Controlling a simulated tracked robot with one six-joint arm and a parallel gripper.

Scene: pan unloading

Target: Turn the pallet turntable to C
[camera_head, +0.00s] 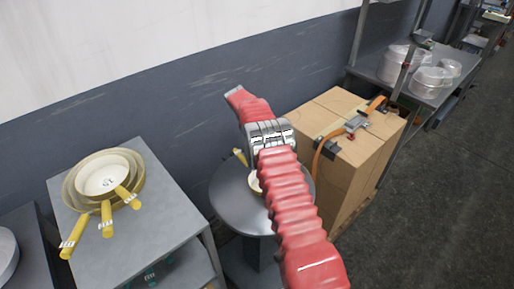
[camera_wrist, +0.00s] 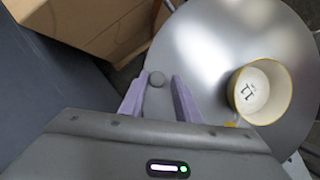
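The pallet turntable (camera_head: 228,200) is a round grey metal disc on a post, partly hidden behind my red arm in the head view. It fills much of the wrist view (camera_wrist: 205,45). A small round grey knob (camera_wrist: 157,79) stands near its edge. My gripper (camera_wrist: 160,77) has its two lilac fingers apart, one on each side of the knob, with gaps showing; I cannot tell their height over it. A cream pan with a yellow rim (camera_wrist: 252,92) sits on the disc, right of my fingers. The head view hides my gripper. No letter C is readable.
Strapped cardboard boxes (camera_head: 345,150) stand close to the right of the turntable. A grey table (camera_head: 165,215) with stacked yellow-handled pans (camera_head: 107,178) is at the left. A wall runs behind. A shelf (camera_head: 405,85) holds clear containers at the upper right; floor is free at the right.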

